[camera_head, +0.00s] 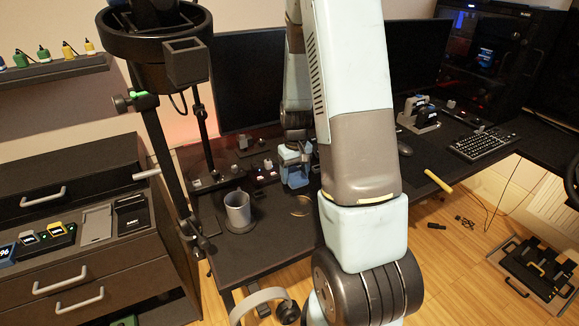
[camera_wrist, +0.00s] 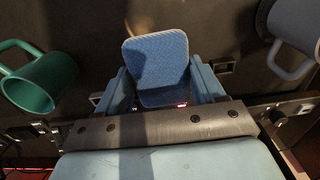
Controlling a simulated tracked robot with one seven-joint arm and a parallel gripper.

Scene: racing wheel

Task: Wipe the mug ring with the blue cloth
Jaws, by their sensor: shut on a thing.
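The blue cloth (camera_wrist: 158,62) is a folded, rounded pad in the wrist view. My gripper (camera_wrist: 160,84) is shut on it, with one finger at each side. In the head view my gripper (camera_head: 294,160) is low over the desk, just behind the mug ring. The mug ring (camera_head: 300,205) shows as a faint brownish mark on the dark desk, to the right of the grey mug (camera_head: 238,207). I cannot tell whether the cloth touches the desk. In the wrist view the ring is not clearly visible; a faint pale patch shows beyond the cloth.
The grey mug stands on a coaster; it also shows in the wrist view (camera_wrist: 292,24). A green mug (camera_wrist: 42,84) is at the wrist view's left. A dark post (camera_head: 170,165) stands left of the desk. A keyboard (camera_head: 484,143) lies far right.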

